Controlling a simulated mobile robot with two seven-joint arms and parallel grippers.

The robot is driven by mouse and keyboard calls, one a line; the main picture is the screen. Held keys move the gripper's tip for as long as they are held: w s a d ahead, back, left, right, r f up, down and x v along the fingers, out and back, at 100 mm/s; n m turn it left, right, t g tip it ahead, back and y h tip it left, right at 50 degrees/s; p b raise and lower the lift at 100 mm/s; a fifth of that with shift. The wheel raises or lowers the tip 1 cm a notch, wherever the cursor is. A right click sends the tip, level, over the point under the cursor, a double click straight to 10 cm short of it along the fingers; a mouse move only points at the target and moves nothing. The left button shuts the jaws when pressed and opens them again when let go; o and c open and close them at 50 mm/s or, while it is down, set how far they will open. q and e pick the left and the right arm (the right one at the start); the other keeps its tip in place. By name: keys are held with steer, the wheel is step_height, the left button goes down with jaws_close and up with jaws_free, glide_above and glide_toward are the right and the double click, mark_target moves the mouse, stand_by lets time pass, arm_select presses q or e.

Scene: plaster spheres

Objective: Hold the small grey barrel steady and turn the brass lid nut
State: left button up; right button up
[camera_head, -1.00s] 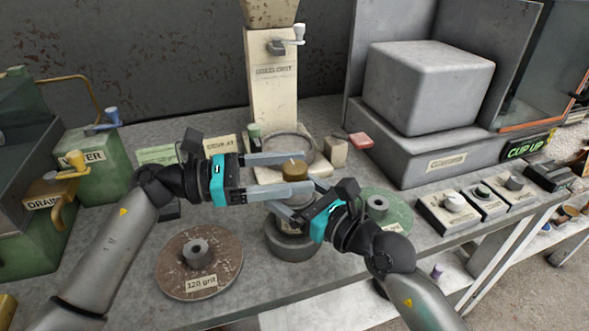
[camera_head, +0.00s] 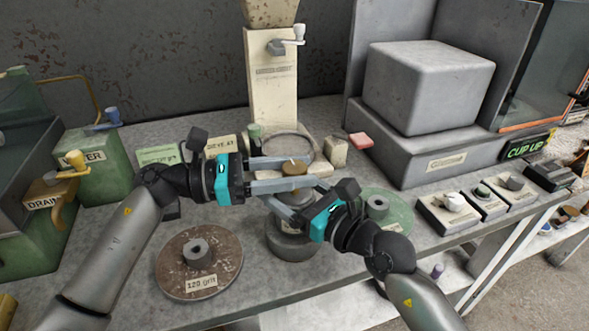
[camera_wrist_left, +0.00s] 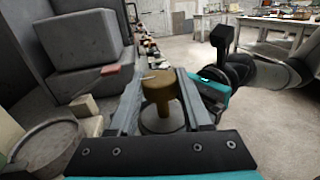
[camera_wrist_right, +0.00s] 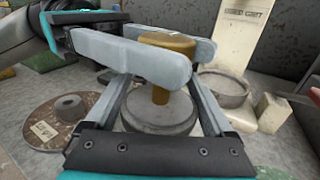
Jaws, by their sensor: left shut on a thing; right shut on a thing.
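The brass lid nut (camera_head: 294,168), with a pale mark on top, sits upright on the small grey barrel (camera_wrist_right: 158,114). My left gripper (camera_head: 312,172) comes in from the left and is shut on the nut, one finger on each side; the nut also shows between its fingers in the left wrist view (camera_wrist_left: 158,92). My right gripper (camera_head: 282,194) is lower and is shut around the grey barrel below the nut. The fingers hide much of the barrel in the head view. A grey round base (camera_head: 290,248) shows beneath it.
A brown 120 grit disc (camera_head: 180,272) lies front left, and a green disc (camera_head: 400,217) lies right of the barrel. A cream dispenser column (camera_head: 272,95) with a round pan stands behind. Knob boxes (camera_head: 449,213) line the right edge.

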arm_select(q)
jaws_close()
steer(key=shift+m+g, duration=0.3)
steer(key=shift+g, duration=0.2)
steer(key=shift+w+m+g, duration=0.1)
steer(key=shift+m+g, duration=1.3)
steer(key=shift+g, duration=0.9)
steer(key=shift+f+m+g+y, duration=0.1)
steer(key=shift+m+g+y, duration=0.5)
steer(key=shift+m+g, duration=1.2)
steer(key=shift+m+g+y, duration=0.3)
steer(key=shift+g+y, duration=0.1)
steer(key=shift+g, duration=0.8)
steer(key=o, duration=1.1)
jaws_free()
steer(key=shift+o, duration=0.2)
